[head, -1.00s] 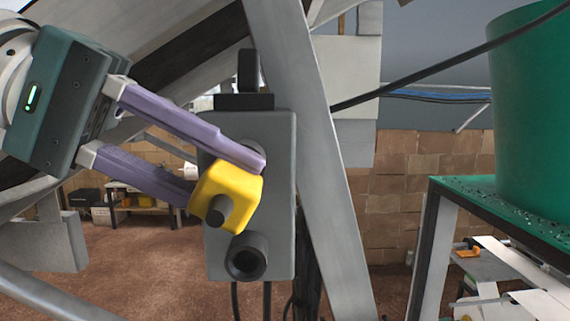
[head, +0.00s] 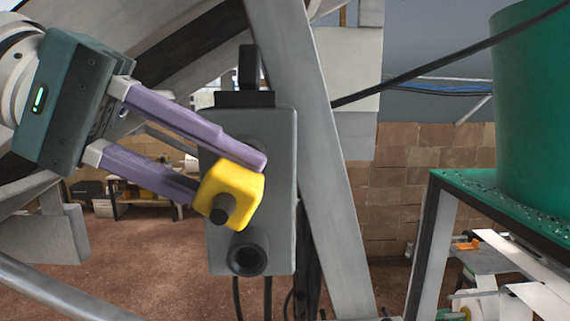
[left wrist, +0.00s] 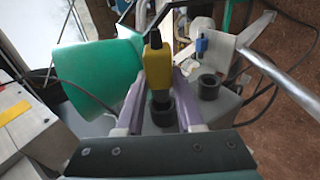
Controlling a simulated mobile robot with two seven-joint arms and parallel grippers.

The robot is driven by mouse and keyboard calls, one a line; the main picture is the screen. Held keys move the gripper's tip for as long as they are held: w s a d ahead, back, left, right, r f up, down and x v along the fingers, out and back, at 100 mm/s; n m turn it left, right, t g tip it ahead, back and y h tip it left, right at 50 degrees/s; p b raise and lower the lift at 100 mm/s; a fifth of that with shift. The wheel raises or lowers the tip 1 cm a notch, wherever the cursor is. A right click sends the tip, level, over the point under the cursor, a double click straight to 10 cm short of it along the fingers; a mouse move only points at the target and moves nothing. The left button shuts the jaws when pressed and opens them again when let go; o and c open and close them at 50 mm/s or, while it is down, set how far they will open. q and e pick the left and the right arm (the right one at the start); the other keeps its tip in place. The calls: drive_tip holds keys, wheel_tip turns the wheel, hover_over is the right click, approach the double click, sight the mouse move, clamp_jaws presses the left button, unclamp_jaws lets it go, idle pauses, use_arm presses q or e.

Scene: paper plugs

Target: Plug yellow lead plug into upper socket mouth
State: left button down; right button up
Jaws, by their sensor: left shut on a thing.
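My left gripper (head: 226,178), with two purple fingers, is shut on the yellow lead plug (head: 230,190). The plug's dark round end points towards the head camera. The plug is in front of a grey socket box (head: 280,190), and the gripper and plug largely cover the upper socket mouth. The lower socket mouth (head: 246,255), a dark ring, shows just below the plug. In the left wrist view the plug (left wrist: 158,72) is between the fingers, close to one dark mouth (left wrist: 162,110); the other mouth (left wrist: 208,87) is to its right. I cannot tell whether plug and box touch. My right gripper is out of view.
A slanted grey beam (head: 335,200) runs beside the box on the right. A black cable (head: 430,68) crosses the upper right. A green drum (head: 535,110) stands on a frame at the right. Cables hang below the box.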

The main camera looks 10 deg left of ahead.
use_arm(q)
drive_tip(key=shift+w+a+p, duration=0.25)
drive_tip(key=shift+w+p, duration=0.05)
drive_tip(key=shift+w, duration=0.6)
drive_tip(key=shift+w+a+p, duration=0.25)
drive_tip(key=shift+w+p, duration=0.05)
drive_tip(key=shift+w, duration=0.55)
drive_tip(key=shift+c, duration=2.3)
unclamp_jaws()
drive_tip(key=shift+r, duration=0.1)
drive_tip(key=shift+a, duration=0.1)
drive_tip(key=b, duration=0.6)
approach(221, 158)
drive_tip(key=w, duration=0.1)
drive_tip(key=w+a, duration=0.1)
drive_tip(key=w, duration=0.1)
drive_tip(key=w+a+f, duration=0.1)
drive_tip(key=shift+w+a+f, duration=0.1)
drive_tip(key=shift+w, duration=0.1)
